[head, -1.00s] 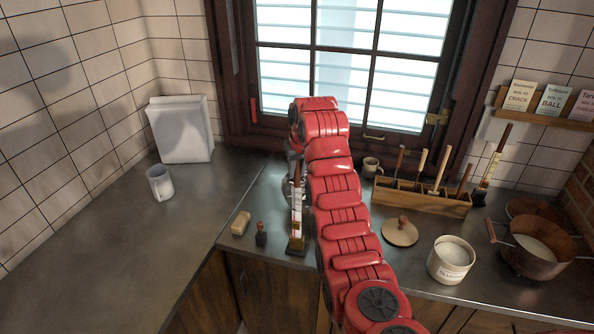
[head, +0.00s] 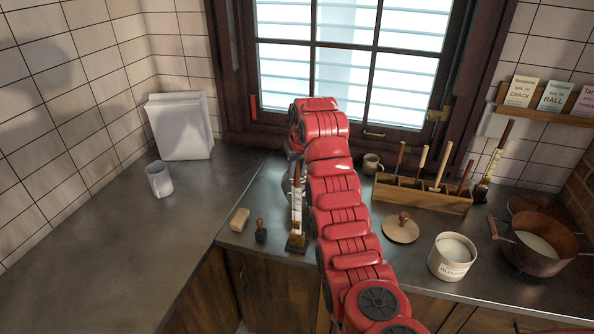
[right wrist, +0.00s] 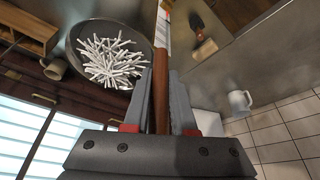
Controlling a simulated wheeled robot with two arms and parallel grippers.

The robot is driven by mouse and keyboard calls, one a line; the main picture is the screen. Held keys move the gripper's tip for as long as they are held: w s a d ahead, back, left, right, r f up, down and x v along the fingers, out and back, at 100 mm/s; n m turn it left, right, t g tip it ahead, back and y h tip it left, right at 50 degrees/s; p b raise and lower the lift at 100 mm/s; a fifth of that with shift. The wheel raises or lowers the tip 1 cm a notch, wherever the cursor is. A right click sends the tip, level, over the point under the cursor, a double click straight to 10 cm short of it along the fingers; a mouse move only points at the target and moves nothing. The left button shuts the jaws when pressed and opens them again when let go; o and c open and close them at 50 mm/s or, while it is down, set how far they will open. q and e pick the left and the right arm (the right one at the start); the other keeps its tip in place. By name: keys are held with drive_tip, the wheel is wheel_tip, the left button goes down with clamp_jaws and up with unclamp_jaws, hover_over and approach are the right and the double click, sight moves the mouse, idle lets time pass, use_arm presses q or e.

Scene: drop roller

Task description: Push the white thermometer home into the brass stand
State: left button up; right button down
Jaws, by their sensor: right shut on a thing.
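The white thermometer (head: 297,210) stands near upright, its brown wooden handle at the top. Its lower end meets the small dark, brass-toned stand (head: 296,243) at the counter's front edge; how deep it sits I cannot tell. My right gripper (right wrist: 160,112) is shut on the brown handle (right wrist: 160,88), which runs between the two fingers in the right wrist view. My left gripper is not in view.
A dark bowl of white sticks (right wrist: 112,55) is close by. A wooden tool rack (head: 425,195), white tub (head: 451,258) and copper pot (head: 535,248) stand right. The left counter is mostly clear.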

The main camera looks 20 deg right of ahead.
drive_tip(key=shift+f+b, duration=0.6)
drive_tip(key=shift+f, duration=0.25)
idle(1.1)
drive_tip(key=c, duration=0.7)
unclamp_jaws()
drive_tip(key=shift+o, duration=0.2)
